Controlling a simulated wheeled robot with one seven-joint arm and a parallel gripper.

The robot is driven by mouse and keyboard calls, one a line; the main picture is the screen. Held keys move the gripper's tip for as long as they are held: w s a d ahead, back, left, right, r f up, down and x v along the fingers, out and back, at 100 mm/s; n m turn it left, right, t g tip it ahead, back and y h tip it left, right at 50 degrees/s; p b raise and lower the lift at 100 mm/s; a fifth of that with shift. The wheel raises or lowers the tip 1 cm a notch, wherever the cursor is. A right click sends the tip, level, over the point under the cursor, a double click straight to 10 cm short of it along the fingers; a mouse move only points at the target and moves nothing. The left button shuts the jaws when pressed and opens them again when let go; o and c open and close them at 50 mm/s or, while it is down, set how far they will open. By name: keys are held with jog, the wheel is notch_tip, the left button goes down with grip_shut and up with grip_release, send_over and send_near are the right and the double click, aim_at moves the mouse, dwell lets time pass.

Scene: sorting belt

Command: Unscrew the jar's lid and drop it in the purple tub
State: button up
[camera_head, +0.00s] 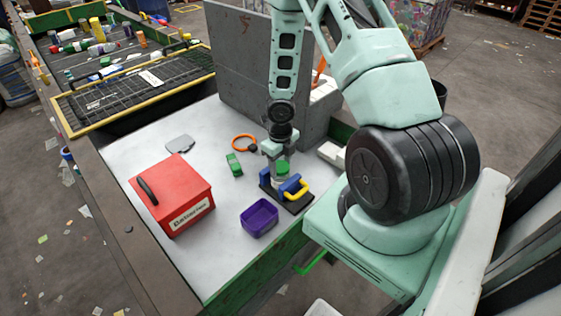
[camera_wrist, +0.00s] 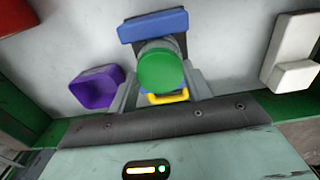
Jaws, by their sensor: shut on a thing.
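My gripper (camera_head: 281,164) is shut on the green lid (camera_wrist: 163,69), above the blue clamp (camera_wrist: 153,25) with its yellow handle (camera_head: 296,186). The lid also shows between the fingers in the head view (camera_head: 283,168). A grey round edge, likely the jar (camera_wrist: 157,45), shows just behind the lid in the wrist view; most of it is hidden. I cannot tell whether the lid still touches the jar. The purple tub (camera_head: 259,217) stands on the table in front of the clamp and appears empty; it is at left in the wrist view (camera_wrist: 97,87).
A red battery box (camera_head: 172,196) stands at the table's left. A green item (camera_head: 234,164), an orange ring (camera_head: 244,142) and a flat grey piece (camera_head: 180,143) lie behind. A grey partition (camera_head: 240,70) rises at the back. A white item (camera_head: 331,154) is right of the clamp.

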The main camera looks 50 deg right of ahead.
aim_at(281, 166)
jog(key=shift+n+p, duration=0.7)
jog(key=shift+n, duration=1.6)
jog(key=o, duration=1)
notch_tip(281, 166, up, 5)
jog(key=p, duration=0.5)
jog(key=shift+r+p, duration=0.1)
jog(key=shift+p, duration=0.25)
